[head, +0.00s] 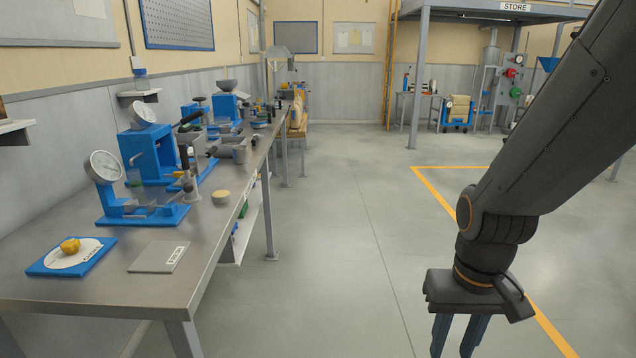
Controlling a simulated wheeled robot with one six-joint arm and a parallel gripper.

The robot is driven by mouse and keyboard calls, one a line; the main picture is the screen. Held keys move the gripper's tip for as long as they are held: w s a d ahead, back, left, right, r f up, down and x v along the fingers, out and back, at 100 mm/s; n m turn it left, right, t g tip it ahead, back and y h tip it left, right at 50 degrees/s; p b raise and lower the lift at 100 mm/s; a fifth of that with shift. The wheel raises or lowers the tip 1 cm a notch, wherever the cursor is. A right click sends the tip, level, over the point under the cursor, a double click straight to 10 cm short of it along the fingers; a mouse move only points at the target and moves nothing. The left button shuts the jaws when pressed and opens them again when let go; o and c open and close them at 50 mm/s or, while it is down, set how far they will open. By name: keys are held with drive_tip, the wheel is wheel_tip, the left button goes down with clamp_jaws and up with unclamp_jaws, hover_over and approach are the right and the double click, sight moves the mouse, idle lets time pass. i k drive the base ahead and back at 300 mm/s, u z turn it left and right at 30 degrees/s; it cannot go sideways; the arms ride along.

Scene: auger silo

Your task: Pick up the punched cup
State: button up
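I cannot make out for certain a punched cup in the head view. A small round tan cup-like piece (221,196) stands on the near bench, right of the blue dial device; no holes show at this size. A small yellow piece (70,245) sits on a white disc on a blue board at the bench's near left corner. My gripper (457,345) hangs pointing down over the floor at the lower right, well right of the bench. Its fingers are apart with floor showing between them; the tips are cut off by the frame edge.
The long metal bench (105,292) runs along the left wall. Blue dial devices (145,212) and several tools crowd its top. A grey labelled plate (158,257) lies near the front edge. The floor (335,260) between bench and arm is clear. A store platform stands at the back.

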sight(240, 152)
drive_tip(key=u, duration=0.3)
drive_tip(key=i, duration=1.7)
drive_tip(key=u, duration=0.5)
